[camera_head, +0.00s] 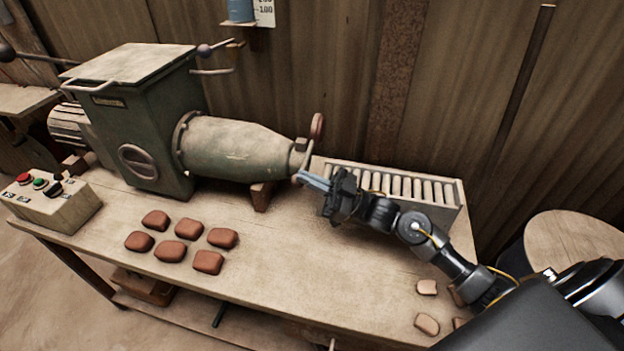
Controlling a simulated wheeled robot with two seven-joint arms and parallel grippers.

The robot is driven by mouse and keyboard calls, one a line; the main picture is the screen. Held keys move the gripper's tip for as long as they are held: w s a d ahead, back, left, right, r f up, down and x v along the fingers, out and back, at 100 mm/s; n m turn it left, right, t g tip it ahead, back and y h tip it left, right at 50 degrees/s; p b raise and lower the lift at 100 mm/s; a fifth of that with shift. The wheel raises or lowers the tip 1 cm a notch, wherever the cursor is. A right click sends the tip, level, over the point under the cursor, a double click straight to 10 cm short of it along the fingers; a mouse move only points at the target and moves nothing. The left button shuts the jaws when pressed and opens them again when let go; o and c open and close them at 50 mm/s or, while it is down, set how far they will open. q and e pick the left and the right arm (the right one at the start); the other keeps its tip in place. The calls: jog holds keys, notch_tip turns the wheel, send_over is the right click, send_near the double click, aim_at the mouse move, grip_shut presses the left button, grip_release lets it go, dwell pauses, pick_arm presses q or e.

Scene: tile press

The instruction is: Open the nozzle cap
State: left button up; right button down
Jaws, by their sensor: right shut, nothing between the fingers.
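The green press (150,125) stands at the back left of the bench, with its pale tapered barrel (235,150) pointing right. The nozzle (301,158) is at the barrel's narrow end. A reddish round piece (317,128), which looks like the nozzle cap or its handle, stands up at the nozzle's upper right. My right gripper (303,180) is shut with nothing visible between its fingers. Its fingertips are just below the nozzle; I cannot tell whether they touch it. My left gripper is not in view.
A roller rack (440,210) lies behind my right arm. Several red-brown clay blocks (188,228) lie at the front middle of the bench (310,285). A control box (52,202) with buttons sits at the left. Pale pieces (427,287) lie at the right front.

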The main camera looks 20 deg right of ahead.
jog(key=s+a+r, duration=0.5)
jog(key=s+r, duration=0.8)
jog(key=shift+a, duration=0.2)
jog(key=shift+f, duration=0.1)
